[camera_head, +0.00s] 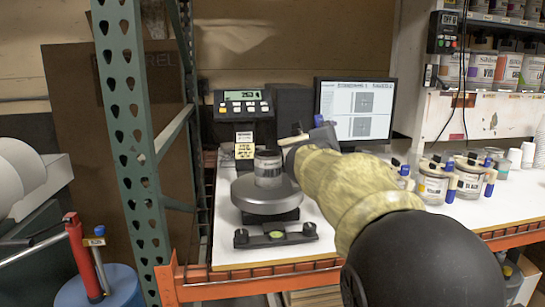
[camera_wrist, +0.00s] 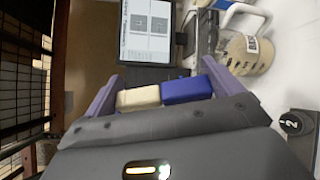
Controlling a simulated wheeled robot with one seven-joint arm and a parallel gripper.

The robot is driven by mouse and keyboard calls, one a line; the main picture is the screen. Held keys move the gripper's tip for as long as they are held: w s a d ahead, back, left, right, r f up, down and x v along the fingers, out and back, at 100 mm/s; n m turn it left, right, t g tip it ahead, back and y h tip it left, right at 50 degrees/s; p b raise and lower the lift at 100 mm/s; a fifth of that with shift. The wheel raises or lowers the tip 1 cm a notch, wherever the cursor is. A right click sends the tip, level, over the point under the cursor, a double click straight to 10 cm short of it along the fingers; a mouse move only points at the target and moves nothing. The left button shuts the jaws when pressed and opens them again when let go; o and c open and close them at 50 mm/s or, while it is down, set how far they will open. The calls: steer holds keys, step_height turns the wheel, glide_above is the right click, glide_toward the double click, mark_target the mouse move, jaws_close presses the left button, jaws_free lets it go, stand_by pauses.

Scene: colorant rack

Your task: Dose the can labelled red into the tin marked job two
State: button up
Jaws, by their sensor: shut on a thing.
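My gripper (camera_head: 308,138) is shut on a cream and blue piece (camera_wrist: 165,95), which sits between its purple fingers in the wrist view. What this piece belongs to is hidden. In the head view my gripper is just above and to the right of a grey tin (camera_head: 268,170), which stands upright on the scale's round platform (camera_head: 246,196). I cannot read that tin's mark. Several labelled cans (camera_head: 432,186) with blue and cream parts stand on the bench to the right. Their labels are too small to read, so I cannot tell which is red.
The scale display (camera_head: 243,101) is lit. A monitor (camera_head: 355,108) stands behind my arm. A green rack post (camera_head: 125,140) rises at left. White cups (camera_head: 520,157) stand far right.

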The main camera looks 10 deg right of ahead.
steer(key=shift+s+f+b, duration=0.1)
steer(key=shift+f+b, duration=0.05)
steer(key=shift+b, duration=0.45)
steer(key=b, duration=0.1)
steer(key=f+m+b, duration=0.1)
steer(key=b, duration=0.1)
steer(key=shift+s+d+f, duration=0.15)
steer(key=shift+d, duration=0.1)
steer(key=shift+s+d+f+m+b, duration=0.3)
steer(key=shift+s+f+b, duration=0.1)
steer(key=shift+b, duration=0.8)
steer(key=f+b, duration=0.1)
steer(key=b, duration=0.2)
steer(key=shift+s+f+m+t+b, duration=0.15)
steer(key=shift+f+m+t+b, duration=0.1)
steer(key=shift+m+t+b, duration=0.15)
steer(key=s+f+m+b, duration=0.1)
steer(key=b, duration=0.3)
steer(key=shift+d+b, duration=0.4)
steer(key=shift+m, duration=0.3)
